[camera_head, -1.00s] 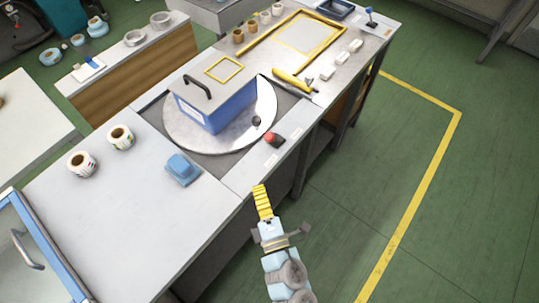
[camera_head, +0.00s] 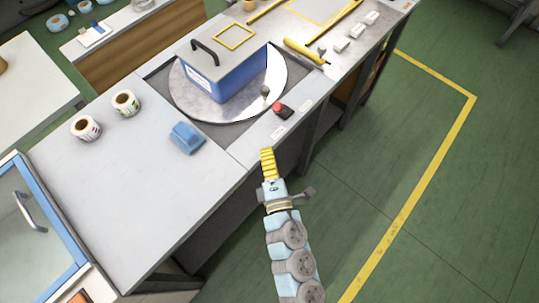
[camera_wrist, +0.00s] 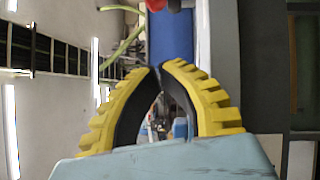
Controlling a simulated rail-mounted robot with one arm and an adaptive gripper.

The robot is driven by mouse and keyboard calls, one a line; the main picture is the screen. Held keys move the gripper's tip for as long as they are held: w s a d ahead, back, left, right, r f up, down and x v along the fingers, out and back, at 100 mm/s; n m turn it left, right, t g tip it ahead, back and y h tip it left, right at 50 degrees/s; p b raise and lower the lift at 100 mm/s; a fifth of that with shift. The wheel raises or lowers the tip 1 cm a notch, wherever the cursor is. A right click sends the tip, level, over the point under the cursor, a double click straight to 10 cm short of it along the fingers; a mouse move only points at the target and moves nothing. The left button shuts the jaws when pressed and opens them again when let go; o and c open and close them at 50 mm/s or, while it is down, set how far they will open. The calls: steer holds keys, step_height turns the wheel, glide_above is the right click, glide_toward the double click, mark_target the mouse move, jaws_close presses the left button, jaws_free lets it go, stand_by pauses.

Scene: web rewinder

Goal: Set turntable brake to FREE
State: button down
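The round metal turntable (camera_head: 181,94) is set into the bench and carries a blue box (camera_head: 228,78) with a grey lid and black handle. A red knob on a dark base (camera_head: 279,109), which looks like the brake control, sits at the turntable's front edge. A small grey knob (camera_head: 265,90) shows on the disc's rim. My gripper (camera_head: 266,151) is apart from the red knob, in front of the bench edge. In the wrist view, my gripper's yellow fingers (camera_wrist: 159,68) meet at the tips with nothing held. A red part (camera_wrist: 175,4) is cut off at the top.
Small white labels (camera_head: 278,132) lie by the red knob, too small to read. A blue block (camera_head: 187,138) and two label rolls (camera_head: 125,103) stand on the left bench. A yellow-handled tool (camera_head: 305,51) lies beyond the turntable. Green floor (camera_head: 370,190) is open at the right.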

mark_target(281, 110)
steer(key=b+x, duration=0.1)
steer(key=x, duration=0.5)
steer(key=shift+w+a, duration=0.1)
steer(key=shift+w, duration=0.25)
steer(key=shift+w+d+r+b, duration=0.1)
steer(key=shift+w+d+b, duration=0.1)
steer(key=shift+w+d, duration=0.3)
steer(key=shift+w+d+r+b, duration=0.15)
steer(key=shift+w+d, duration=0.1)
steer(key=shift+w, duration=0.5)
steer(key=shift+w+d+r, duration=0.15)
steer(key=shift+w+d, duration=0.2)
steer(key=shift+w, duration=0.15)
steer(key=shift+r, duration=0.1)
steer(key=shift+w+r+p, duration=0.1)
steer(key=shift+r+p, duration=0.15)
steer(key=shift+p, duration=0.45)
steer(key=shift+d+m, duration=0.1)
steer(key=shift+m, duration=0.2)
